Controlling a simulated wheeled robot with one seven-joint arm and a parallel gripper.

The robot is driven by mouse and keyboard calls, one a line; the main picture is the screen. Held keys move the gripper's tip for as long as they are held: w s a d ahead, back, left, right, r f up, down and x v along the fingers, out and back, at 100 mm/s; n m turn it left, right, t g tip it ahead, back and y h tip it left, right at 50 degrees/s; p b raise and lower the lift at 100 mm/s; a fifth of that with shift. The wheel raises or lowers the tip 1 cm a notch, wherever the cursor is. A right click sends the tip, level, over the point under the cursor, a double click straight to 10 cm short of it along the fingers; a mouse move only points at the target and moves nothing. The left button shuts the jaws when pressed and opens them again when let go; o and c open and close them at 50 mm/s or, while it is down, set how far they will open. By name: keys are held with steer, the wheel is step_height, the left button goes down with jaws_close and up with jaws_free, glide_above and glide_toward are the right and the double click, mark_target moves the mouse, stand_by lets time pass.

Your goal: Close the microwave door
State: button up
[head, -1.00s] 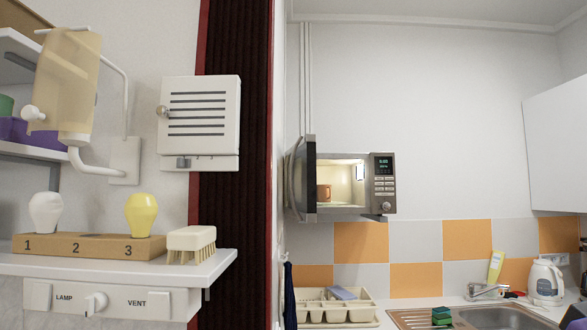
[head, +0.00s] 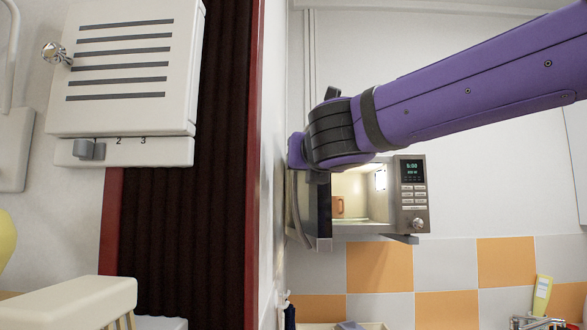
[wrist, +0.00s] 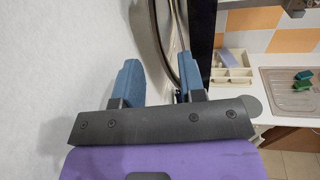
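The microwave (head: 413,205) is mounted on the wall, its lit inside showing. Its door (head: 325,215) stands wide open on the left, seen nearly edge-on in the head view. The curved door handle (wrist: 158,30) shows in the wrist view beside the dark door edge (wrist: 202,25). My gripper (wrist: 160,80) is open, its two blue fingers apart. The handle runs down towards the gap between them, close to the right finger; I cannot tell whether they touch. In the head view my purple arm covers the door's upper part, and the fingers are hidden.
A white wall (wrist: 50,60) lies close to the left of my gripper. Below are a dish tray (wrist: 230,75) and a sink drainer (wrist: 285,92) with green sponges (wrist: 303,80). A brown mug (head: 338,206) is inside the microwave.

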steer(key=a, duration=0.1)
glide_above(294, 190)
steer(key=w, duration=0.1)
steer(key=shift+w+r+n, duration=0.15)
steer(key=shift+w+n, duration=0.05)
steer(key=shift+n, duration=0.2)
jaws_close()
